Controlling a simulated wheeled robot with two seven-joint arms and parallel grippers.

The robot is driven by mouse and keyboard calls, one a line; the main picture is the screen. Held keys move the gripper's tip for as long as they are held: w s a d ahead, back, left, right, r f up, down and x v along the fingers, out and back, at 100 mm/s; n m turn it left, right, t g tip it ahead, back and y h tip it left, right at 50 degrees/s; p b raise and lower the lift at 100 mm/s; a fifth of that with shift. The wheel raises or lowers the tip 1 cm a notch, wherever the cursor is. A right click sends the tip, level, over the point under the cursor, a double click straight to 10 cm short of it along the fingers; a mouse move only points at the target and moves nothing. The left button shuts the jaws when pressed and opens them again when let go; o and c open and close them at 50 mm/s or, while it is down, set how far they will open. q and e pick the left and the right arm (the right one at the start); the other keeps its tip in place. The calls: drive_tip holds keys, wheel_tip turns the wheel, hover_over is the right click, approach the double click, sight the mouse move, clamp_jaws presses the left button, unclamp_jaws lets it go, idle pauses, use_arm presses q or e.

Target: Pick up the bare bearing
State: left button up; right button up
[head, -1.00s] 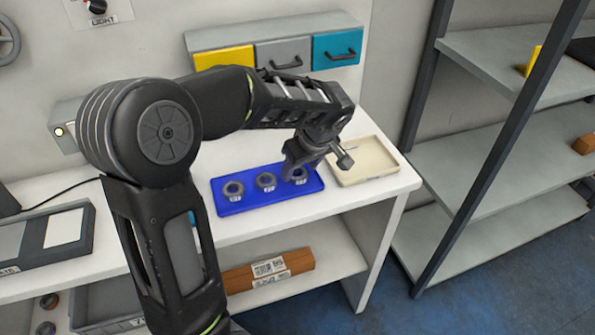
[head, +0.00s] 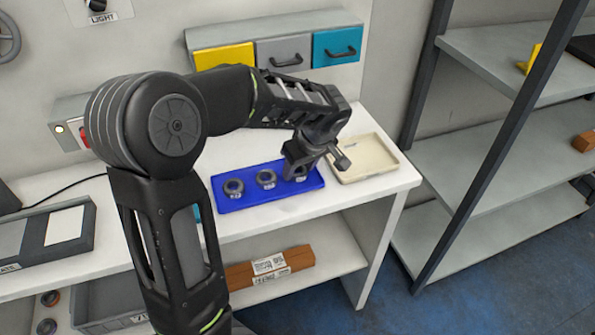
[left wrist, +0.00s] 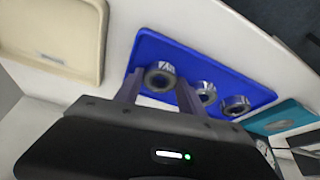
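Three grey ring-shaped bearings stand in a row on a blue tray (head: 232,205): a left one (head: 234,188), a middle one (head: 266,179) and a right one (head: 300,177). Each seems to carry a pale mark, so I cannot tell which is bare. My left gripper (head: 307,163) is over the right end of the tray and partly hides the right bearing. In the left wrist view its fingers (left wrist: 157,86) are apart, with the nearest bearing (left wrist: 160,77) seen between their tips. Contact with it is not clear. My right gripper is not in view.
A cream tray (head: 372,177) lies right of the blue tray, near the table's right end. Yellow, grey and teal drawers (head: 337,47) stand behind. A box with a label (head: 268,264) lies on the lower shelf. Grey shelving (head: 480,150) stands to the right.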

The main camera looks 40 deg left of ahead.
sight(300, 172)
use_arm(q)
clamp_jaws()
wheel_tip(300, 172, up, 10)
drive_tip(key=b, duration=0.1)
idle(0.6)
idle(0.5)
